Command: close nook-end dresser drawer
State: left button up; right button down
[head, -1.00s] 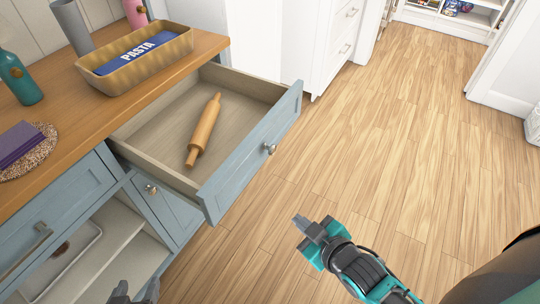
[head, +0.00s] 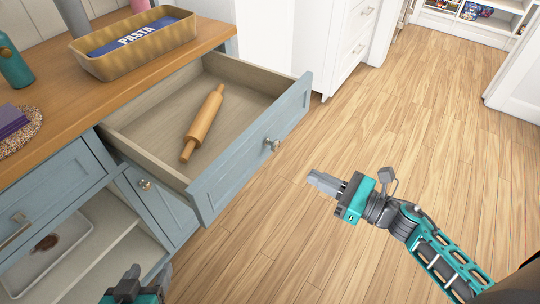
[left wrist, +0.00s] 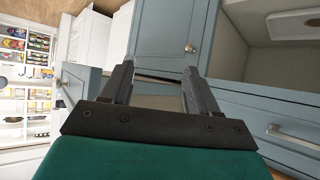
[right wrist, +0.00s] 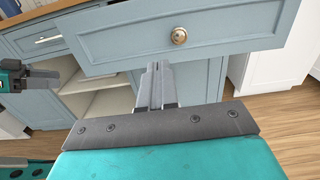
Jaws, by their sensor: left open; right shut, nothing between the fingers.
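The blue dresser drawer (head: 245,160) is pulled well out, with a rolling pin (head: 203,122) lying inside it. Its round metal knob (head: 271,144) is on the front panel. The drawer front (right wrist: 135,35) and knob (right wrist: 179,36) fill the top of the right wrist view. My right gripper (head: 316,179) is shut and empty, in front of the drawer and to the right of the knob, apart from it. My left gripper (head: 136,278) is open and empty, low by the dresser's open shelf. In the left wrist view, its fingers (left wrist: 157,75) face a cabinet door with a knob (left wrist: 190,48).
A pasta basket (head: 133,46), a teal bottle (head: 14,65) and a woven mat (head: 30,125) are on the wooden top. A tray (head: 50,250) sits on the lower shelf. White cabinets (head: 345,45) stand beyond the drawer. The wooden floor at right is clear.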

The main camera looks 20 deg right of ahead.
send_near(259, 149)
jog(key=x, duration=0.5)
jog(key=shift+w+a+p, duration=0.1)
jog(key=shift+a+p, duration=0.05)
jog(key=shift+p, duration=0.2)
pick_arm(q)
jog(key=shift+s+a+f, duration=0.15)
jog(key=shift+s+a, duration=0.1)
jog(key=shift+a, duration=0.15)
pick_arm(e)
jog(key=shift+x, duration=0.75)
pick_arm(q)
jog(key=shift+d, duration=0.15)
pick_arm(e)
jog(key=shift+w, duration=0.1)
